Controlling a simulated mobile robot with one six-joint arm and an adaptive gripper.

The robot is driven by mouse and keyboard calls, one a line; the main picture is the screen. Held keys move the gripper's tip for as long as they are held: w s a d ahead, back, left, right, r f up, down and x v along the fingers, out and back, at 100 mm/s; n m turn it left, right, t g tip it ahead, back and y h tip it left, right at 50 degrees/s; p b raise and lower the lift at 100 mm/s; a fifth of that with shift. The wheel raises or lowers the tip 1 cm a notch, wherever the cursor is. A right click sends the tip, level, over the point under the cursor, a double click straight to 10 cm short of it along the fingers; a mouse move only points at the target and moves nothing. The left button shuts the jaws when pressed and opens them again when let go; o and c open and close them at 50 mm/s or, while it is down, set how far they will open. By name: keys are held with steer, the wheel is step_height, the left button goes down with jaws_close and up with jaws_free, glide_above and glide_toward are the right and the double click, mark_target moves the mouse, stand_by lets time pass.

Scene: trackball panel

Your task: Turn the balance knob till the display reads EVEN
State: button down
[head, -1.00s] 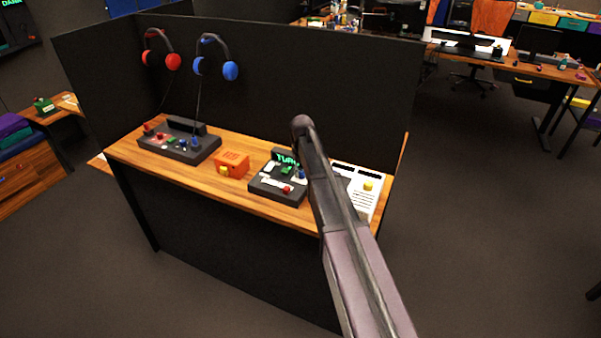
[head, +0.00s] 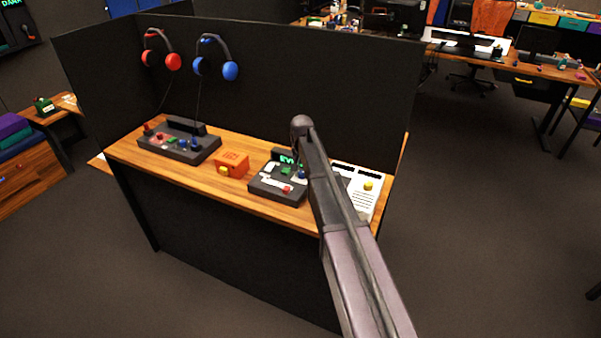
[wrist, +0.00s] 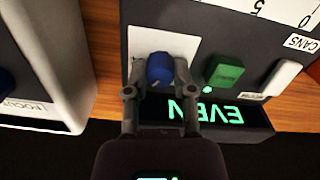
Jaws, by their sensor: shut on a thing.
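The black panel (head: 266,193) stands on the wooden desk, partly behind my arm in the head view. Its display (head: 287,157) shows green letters, cut off there by my arm; in the wrist view the display (wrist: 205,112) reads EVEN, upside down. The blue knob (wrist: 160,68) sits on a white plate of this panel, and I take it as the balance knob; its own label is not visible. My gripper (wrist: 158,85) is shut on the knob, one finger on each side. The gripper's fingers are hidden in the head view.
A green button (wrist: 225,72) and a white lever (wrist: 283,77) sit close beside the knob. A white device (head: 363,197) stands to the panel's right. An orange box (head: 232,164) and another black panel (head: 178,147) stand to its left. Dark partitions (head: 300,90) rise behind.

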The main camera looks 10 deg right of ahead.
steer(key=shift+c, duration=2.3)
jaws_free()
